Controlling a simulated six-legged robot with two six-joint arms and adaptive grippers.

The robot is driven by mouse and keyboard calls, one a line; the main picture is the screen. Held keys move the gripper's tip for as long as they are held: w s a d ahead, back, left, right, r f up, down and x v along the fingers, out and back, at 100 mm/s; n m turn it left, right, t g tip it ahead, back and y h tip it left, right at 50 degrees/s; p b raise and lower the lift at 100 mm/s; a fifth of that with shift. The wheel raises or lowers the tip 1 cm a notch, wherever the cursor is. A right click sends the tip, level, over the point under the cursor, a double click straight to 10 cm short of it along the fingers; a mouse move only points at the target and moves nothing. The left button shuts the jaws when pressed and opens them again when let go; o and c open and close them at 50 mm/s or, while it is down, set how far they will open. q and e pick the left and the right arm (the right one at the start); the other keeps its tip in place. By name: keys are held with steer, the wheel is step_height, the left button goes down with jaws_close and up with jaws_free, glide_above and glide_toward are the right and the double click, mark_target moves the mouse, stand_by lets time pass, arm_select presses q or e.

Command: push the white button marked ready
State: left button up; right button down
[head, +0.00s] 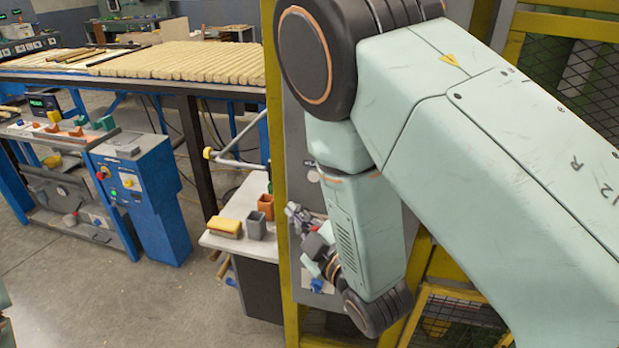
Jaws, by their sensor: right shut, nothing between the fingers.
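A small round white button (312,176) shows on the grey panel beside the yellow post, just left of my right arm's forearm. Its marking is too small to read, so I cannot tell if it says ready. My right gripper (296,212) is small and partly hidden behind my own wrist. It is shut and empty, in front of the grey panel (293,130) and a little below the white button. I cannot tell if it touches the panel. My left gripper is not in view.
A yellow post (272,120) stands just left of the panel. A small table (222,243) holds a yellow block (225,226), a grey cup (256,226) and a brown cup (266,206). A blue control box (150,190) stands farther left. Open floor lies between.

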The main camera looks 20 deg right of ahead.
mark_target(314, 177)
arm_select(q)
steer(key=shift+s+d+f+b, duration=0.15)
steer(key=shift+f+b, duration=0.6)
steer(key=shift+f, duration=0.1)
arm_select(e)
steer(key=w+d, duration=0.1)
steer(key=w, duration=0.1)
steer(key=w+d, duration=0.3)
steer(key=w, duration=0.1)
steer(key=shift+w+d+r, duration=0.1)
steer(key=shift+w+d, duration=0.25)
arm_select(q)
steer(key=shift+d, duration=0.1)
arm_select(e)
steer(key=shift+d, duration=0.2)
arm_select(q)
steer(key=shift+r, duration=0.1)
arm_select(e)
steer(key=shift+a, duration=0.15)
steer(key=shift+w+d, duration=0.35)
steer(key=shift+w, duration=0.05)
